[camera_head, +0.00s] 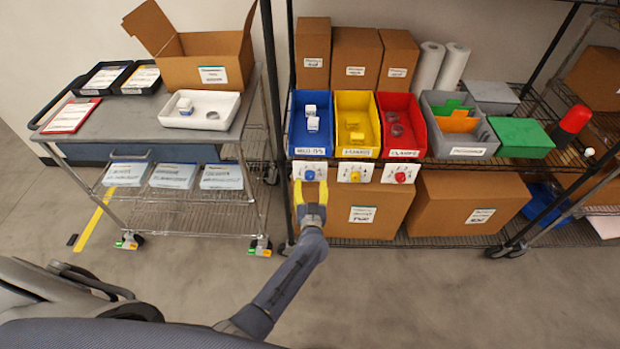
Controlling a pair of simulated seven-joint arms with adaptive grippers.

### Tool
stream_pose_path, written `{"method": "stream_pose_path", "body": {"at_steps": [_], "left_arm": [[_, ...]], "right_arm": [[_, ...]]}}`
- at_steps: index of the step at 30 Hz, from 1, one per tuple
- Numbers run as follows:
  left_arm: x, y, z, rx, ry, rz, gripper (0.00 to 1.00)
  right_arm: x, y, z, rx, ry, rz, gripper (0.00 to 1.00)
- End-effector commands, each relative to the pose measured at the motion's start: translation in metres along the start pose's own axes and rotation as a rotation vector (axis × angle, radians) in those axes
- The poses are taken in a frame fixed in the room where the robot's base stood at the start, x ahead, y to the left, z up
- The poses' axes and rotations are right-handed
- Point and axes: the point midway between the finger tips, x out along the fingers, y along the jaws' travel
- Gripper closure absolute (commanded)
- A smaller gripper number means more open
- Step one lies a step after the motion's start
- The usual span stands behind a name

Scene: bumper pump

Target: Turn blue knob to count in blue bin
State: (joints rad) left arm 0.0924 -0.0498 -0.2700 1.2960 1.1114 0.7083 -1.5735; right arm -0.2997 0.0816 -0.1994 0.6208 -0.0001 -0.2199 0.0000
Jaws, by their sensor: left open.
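The blue bin (299,135) stands on the shelf at the left of a row of three bins. It holds what look like two small white boxes (311,111). Below it, the blue knob (310,174) sits on a white panel (299,166) on the shelf's front edge. The knob's pointer and the panel's marks are too small to read. My left gripper (310,190) is open, with its yellow fingers pointing up just below the knob. I cannot tell whether the fingers touch the knob or panel. My right gripper is not in view.
A yellow bin (357,152) and a red bin (403,153) stand to the right, with a yellow knob (355,176) and a red knob (400,177) below. Cardboard boxes (465,205) sit underneath. A cart (130,133) stands left; the floor in front is clear.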

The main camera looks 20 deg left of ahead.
Motion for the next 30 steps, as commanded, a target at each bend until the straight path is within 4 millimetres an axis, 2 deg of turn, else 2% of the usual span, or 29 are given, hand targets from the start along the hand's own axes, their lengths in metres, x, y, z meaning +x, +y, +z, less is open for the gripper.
{"method": "stream_pose_path", "body": {"at_steps": [3, 9, 24, 30], "left_arm": [[0.015, 0.000, 0.000, 0.000, 0.000, 0.000, 0.45], [0.031, 0.000, 0.000, 0.001, 0.001, 0.000, 0.45], [0.036, 0.000, 0.000, 0.000, 0.000, 0.000, 0.45], [0.036, 0.000, 0.000, 0.000, 0.000, 0.000, 0.69]], "right_arm": [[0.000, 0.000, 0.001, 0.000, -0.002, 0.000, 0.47], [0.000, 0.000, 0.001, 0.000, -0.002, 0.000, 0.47], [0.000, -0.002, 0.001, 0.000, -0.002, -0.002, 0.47], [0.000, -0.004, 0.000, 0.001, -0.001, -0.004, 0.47]]}}
